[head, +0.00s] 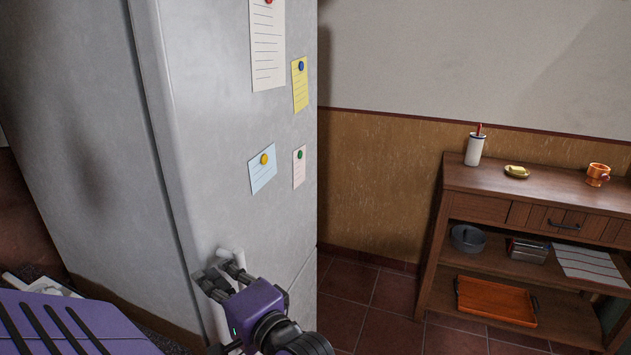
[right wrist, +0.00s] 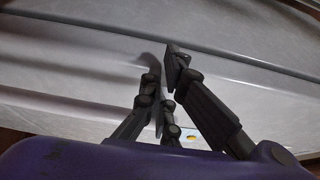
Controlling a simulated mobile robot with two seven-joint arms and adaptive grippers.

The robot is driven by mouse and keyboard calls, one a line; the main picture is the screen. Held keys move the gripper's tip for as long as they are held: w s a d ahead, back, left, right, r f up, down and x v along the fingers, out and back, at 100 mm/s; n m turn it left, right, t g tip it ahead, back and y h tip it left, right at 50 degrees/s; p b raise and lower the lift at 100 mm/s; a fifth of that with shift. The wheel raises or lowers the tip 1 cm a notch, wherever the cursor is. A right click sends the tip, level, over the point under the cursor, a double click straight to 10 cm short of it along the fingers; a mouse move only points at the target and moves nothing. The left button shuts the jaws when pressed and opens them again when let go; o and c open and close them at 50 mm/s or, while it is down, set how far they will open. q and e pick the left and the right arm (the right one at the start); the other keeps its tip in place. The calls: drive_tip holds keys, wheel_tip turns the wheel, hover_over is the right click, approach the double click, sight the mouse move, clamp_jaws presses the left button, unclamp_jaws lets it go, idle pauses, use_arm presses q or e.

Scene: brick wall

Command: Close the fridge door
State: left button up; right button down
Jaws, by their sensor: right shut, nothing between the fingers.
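The grey fridge (head: 85,150) stands at the left in the head view. Its door (head: 215,130) carries several paper notes with coloured magnets. A narrow dark seam runs between the door and the cabinet side; I cannot tell whether the door is fully shut. A pale handle (head: 221,318) is on the lower part of the door, partly hidden by my right gripper (head: 222,277). That gripper is shut and empty, close to the door by the handle; contact cannot be told. In the right wrist view its fingers (right wrist: 162,80) are in front of the grey door surface (right wrist: 70,75). My left gripper is not in view.
A wooden sideboard (head: 490,190) stands against the wall at the right, with a white container (head: 475,148), a yellow item (head: 516,171) and an orange mug (head: 597,174) on top. An orange tray (head: 496,302) lies on its lower shelf. Tiled floor (head: 375,310) between fridge and sideboard is clear.

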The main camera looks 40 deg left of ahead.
drive_tip(key=s+d, duration=0.1)
drive_tip(key=d, duration=1.1)
drive_tip(key=shift+a, duration=0.1)
